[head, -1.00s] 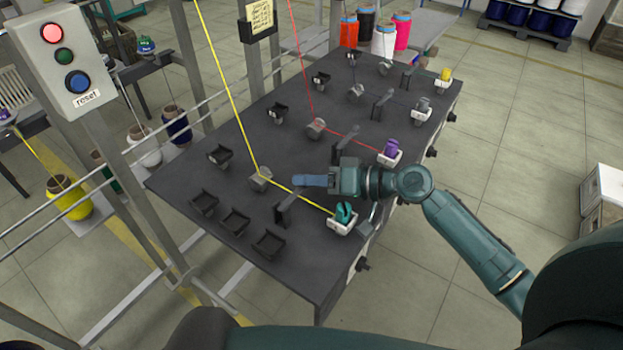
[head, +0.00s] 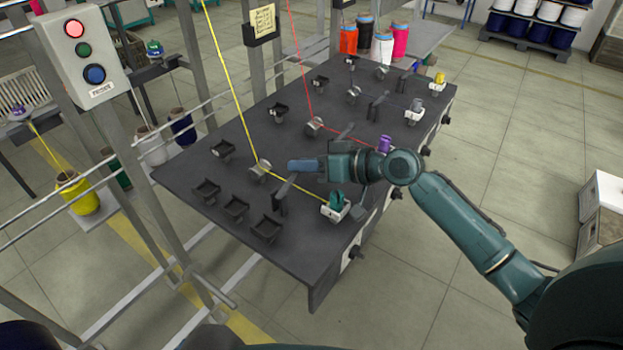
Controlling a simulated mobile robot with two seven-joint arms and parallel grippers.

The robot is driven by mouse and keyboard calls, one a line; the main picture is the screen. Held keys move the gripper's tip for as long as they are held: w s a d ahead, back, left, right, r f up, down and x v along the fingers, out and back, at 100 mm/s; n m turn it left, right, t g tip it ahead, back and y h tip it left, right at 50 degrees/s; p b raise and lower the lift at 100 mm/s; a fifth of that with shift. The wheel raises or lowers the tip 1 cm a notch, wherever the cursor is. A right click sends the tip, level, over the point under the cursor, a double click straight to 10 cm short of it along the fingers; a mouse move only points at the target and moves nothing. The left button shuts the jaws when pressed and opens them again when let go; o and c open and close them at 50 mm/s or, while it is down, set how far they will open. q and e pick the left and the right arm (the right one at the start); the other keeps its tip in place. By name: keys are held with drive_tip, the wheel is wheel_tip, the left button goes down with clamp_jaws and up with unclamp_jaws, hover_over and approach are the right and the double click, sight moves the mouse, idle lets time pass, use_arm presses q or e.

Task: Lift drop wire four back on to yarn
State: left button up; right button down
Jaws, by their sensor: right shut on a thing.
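The yellow yarn (head: 231,93) comes down to a grey roller (head: 260,169) and runs on to the white holder with a green bobbin (head: 336,203) at the near right of the dark table. Drop wire four (head: 284,190), a dark lever on a small post, stands by this yarn between roller and holder. Its upper end reaches my right gripper (head: 292,165). The blue-grey fingers are shut on it, seen from above, and hide its tip. I cannot tell whether the lever touches the yarn. My left gripper is out of view.
The red yarn (head: 302,70) runs to a purple bobbin (head: 385,144) beyond my right gripper. Other drop wires (head: 378,104) stand farther back. Empty black trays (head: 236,207) sit at the near left. A signal box (head: 84,50) with a lit red lamp stands left.

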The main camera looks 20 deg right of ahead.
drive_tip(key=shift+s+a+r+n+h+p, duration=0.25)
drive_tip(key=shift+r+n+h+p, duration=0.15)
drive_tip(key=shift+r+n, duration=0.1)
drive_tip(key=shift+d, duration=0.1)
drive_tip(key=shift+r+n, duration=0.15)
drive_tip(key=shift+n, duration=0.25)
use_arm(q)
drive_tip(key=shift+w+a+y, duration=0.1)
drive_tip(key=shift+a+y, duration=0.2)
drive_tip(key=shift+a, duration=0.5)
